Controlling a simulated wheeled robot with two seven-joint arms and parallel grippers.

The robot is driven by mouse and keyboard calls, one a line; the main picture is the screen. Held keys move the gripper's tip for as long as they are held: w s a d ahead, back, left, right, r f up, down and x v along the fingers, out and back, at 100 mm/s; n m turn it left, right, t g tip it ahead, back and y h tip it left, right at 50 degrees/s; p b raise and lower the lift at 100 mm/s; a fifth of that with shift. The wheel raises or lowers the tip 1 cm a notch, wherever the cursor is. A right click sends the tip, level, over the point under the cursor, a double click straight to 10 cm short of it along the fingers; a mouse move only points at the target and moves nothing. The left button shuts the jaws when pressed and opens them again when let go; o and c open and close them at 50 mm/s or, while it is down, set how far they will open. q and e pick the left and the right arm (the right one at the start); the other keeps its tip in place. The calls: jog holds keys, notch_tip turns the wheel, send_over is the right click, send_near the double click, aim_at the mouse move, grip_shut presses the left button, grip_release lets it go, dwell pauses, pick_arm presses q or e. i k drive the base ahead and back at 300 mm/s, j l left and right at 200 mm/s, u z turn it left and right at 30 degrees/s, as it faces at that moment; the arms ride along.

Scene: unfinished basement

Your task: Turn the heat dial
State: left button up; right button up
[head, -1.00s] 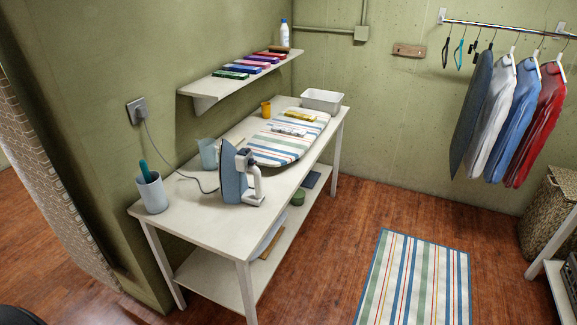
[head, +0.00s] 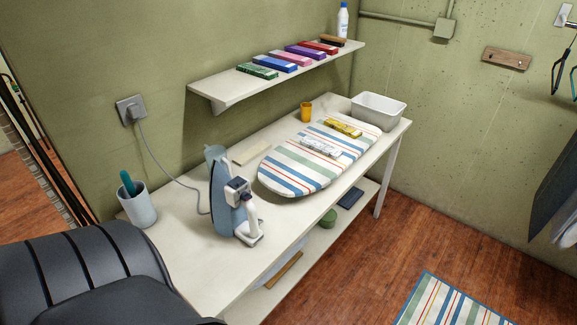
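A blue and white iron (head: 228,205) stands upright on its heel on the white table (head: 180,262), near the front edge. A small dark part (head: 238,187) sits on the iron's upper side, facing the front right; I cannot tell whether it is the heat dial, and no dial markings are readable. The iron's grey cord (head: 158,160) runs to a wall socket (head: 131,110). Neither of my grippers is in view.
A cup with a teal-handled tool (head: 140,207) stands left of the iron. A striped ironing pad (head: 290,170) with small boxes lies to its right. A wall shelf (head: 215,91) with coloured boxes hangs above. A white bin (head: 378,111) stands at the table's far end.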

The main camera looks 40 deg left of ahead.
aim_at(245, 196)
jog(key=i, duration=1.85)
jog(key=i+u, duration=0.15)
jog(key=i, duration=0.4)
jog(key=i+l+u, duration=0.1)
jog(key=i, duration=0.4)
jog(key=i+l+u, duration=0.15)
jog(key=i, duration=0.4)
jog(key=u, duration=4.05)
jog(key=k, duration=0.05)
